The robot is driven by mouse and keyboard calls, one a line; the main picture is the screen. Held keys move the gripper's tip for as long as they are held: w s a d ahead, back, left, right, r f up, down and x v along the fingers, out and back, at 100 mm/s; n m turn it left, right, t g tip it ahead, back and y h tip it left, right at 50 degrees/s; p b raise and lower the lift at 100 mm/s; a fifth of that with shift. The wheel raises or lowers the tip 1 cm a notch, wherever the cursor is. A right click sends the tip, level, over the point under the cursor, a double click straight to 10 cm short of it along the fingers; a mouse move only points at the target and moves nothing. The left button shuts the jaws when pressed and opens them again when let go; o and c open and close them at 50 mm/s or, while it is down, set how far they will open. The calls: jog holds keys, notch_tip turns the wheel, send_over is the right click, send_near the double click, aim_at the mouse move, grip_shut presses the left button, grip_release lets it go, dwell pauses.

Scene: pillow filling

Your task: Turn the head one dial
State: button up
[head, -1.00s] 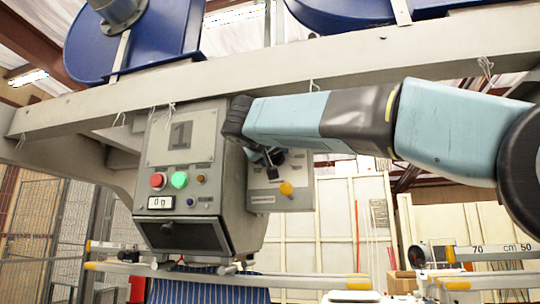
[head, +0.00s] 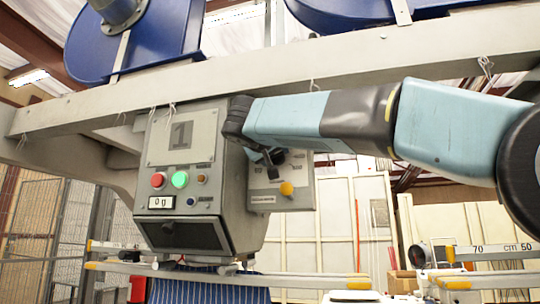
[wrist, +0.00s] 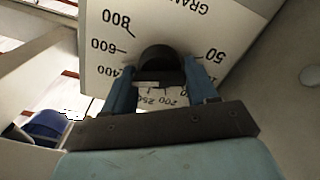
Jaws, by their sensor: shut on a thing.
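The head one machine is the grey box marked 1 (head: 180,136). Its dial is a black round knob (wrist: 160,60) on a pale side panel (head: 292,188). In the wrist view, numbers such as 800, 600, 400, 250, 200 and 50 are printed around the knob. My gripper (wrist: 160,78) is shut on the knob, with one blue finger on each side of it. In the head view my gripper (head: 272,158) is at the top of the side panel and largely covers the knob. The knob's exact pointer setting is hard to read.
A grey beam (head: 300,70) runs above my arm.

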jog(key=o, duration=0.7)
jog(key=shift+w+a+f, duration=0.1)
jog(key=shift+a+f, duration=0.05)
jog(key=shift+a, duration=0.15)
jog(key=o, duration=0.3)
jog(key=shift+d, duration=0.15)
jog(key=v, duration=1.4)
jog(key=shift+w, duration=0.1)
